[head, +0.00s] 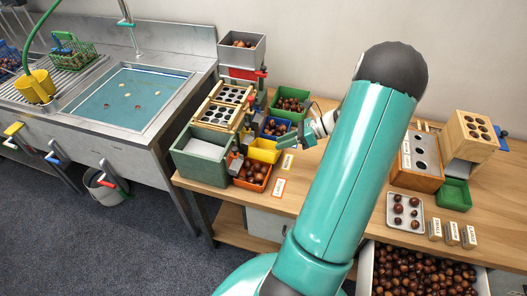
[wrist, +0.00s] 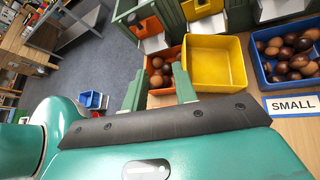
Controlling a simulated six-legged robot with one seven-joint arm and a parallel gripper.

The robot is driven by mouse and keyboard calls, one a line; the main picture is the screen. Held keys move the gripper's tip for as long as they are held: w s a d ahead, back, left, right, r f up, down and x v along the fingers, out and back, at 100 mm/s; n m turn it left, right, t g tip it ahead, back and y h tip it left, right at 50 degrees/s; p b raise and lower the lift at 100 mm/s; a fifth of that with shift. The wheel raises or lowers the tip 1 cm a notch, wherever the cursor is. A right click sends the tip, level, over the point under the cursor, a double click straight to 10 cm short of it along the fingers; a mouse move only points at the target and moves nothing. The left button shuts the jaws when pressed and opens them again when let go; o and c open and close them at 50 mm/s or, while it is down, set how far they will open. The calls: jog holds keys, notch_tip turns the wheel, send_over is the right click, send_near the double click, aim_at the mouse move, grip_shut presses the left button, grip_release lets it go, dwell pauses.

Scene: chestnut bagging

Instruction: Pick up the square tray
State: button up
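A yellow square tray (wrist: 216,62) is empty in the wrist view, between an orange tray (wrist: 162,92) and a blue tray (wrist: 287,64), both holding chestnuts. The yellow tray (head: 263,150) also shows in the head view, left of my gripper (head: 290,142). My gripper's two fingers (wrist: 160,84) stand apart with nothing gripped. The right finger overlaps the yellow tray's near left corner in the wrist view; I cannot tell whether it touches. A pale grey tray (head: 389,212) with chestnuts in rows lies on the table at the right, far from my gripper.
A "SMALL" label (wrist: 294,104) lies by the blue tray. A green box (head: 197,160) and perforated sorting boards (head: 222,105) stand left and behind. A wooden holder (head: 418,178) and a green tray (head: 455,195) stand right. A sink (head: 125,98) is at far left.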

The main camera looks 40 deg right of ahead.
aim_at(262, 151)
jog(key=s+d+f+m+t, duration=0.3)
jog(key=d+m, duration=0.1)
jog(key=d, duration=0.1)
jog(key=x, duration=0.9)
jog(key=f+x, duration=0.1)
jog(key=x, duration=0.4)
jog(key=shift+s, duration=0.15)
grip_shut()
